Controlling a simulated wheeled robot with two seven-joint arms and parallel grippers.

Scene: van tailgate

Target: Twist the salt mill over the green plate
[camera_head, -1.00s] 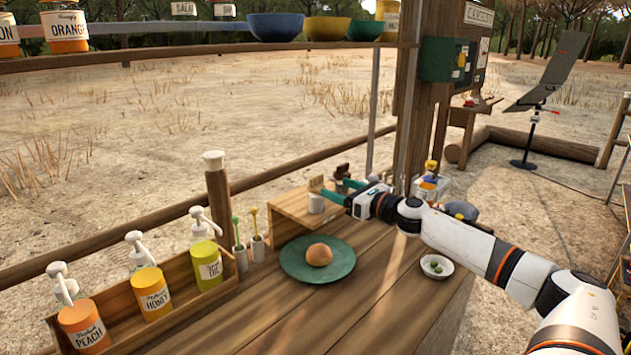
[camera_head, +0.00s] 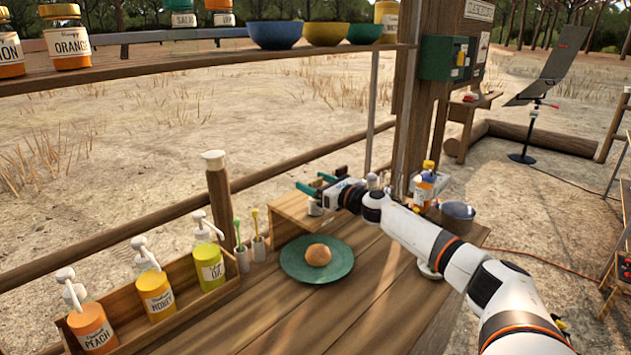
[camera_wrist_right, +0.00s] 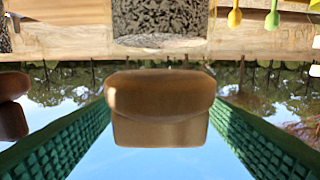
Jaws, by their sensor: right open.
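A mill with a brown wooden top and a pale body (camera_head: 315,207) stands upright on a low wooden riser behind the green plate. In the right wrist view its brown top (camera_wrist_right: 160,105) lies between the green fingers, with a gap on each side, and its body looks grey and speckled; I cannot tell the contents. My right gripper (camera_head: 315,183) is open around the top, not closed on it. The green plate (camera_head: 292,265) lies on the table with a round bun (camera_head: 318,255) on it. My left gripper is not in view.
A second mill's brown top (camera_wrist_right: 12,105) shows at the wrist view's left edge. A wooden rack of pump bottles (camera_head: 155,293) stands at left, beside two small cups with spoons (camera_head: 241,259). A small white bowl (camera_head: 428,270) is mostly hidden by my right arm. The table front is clear.

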